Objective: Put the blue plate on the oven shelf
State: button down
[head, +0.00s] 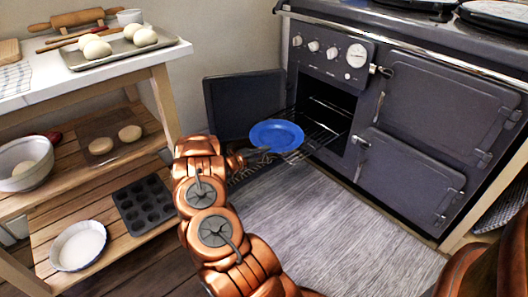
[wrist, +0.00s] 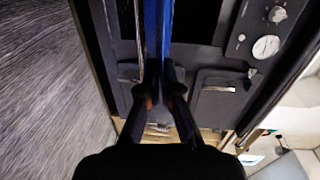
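The blue plate (head: 277,134) is roughly level in front of the open oven compartment (head: 328,100). In the wrist view the plate (wrist: 158,25) shows edge-on as a narrow blue band. My gripper (head: 264,150) is shut on the plate's near left rim, and its fingers (wrist: 159,72) pinch the plate in the wrist view. The dark wire oven shelf (head: 319,138) sticks out of the compartment. The plate overlaps the shelf in the head view and hides part of it. I cannot tell whether the plate touches the shelf.
The oven door (head: 243,104) stands open left of the compartment. Closed doors (head: 445,105) are on the right of the range. A wooden shelf unit at left holds a baking tray (head: 122,49), a bowl (head: 24,164), a muffin tin (head: 146,206) and a white dish (head: 79,246). The grey floor mat (head: 320,230) is clear.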

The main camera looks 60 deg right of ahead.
jog(key=c, duration=1.3)
grip_release()
jog(key=shift+r, duration=0.1)
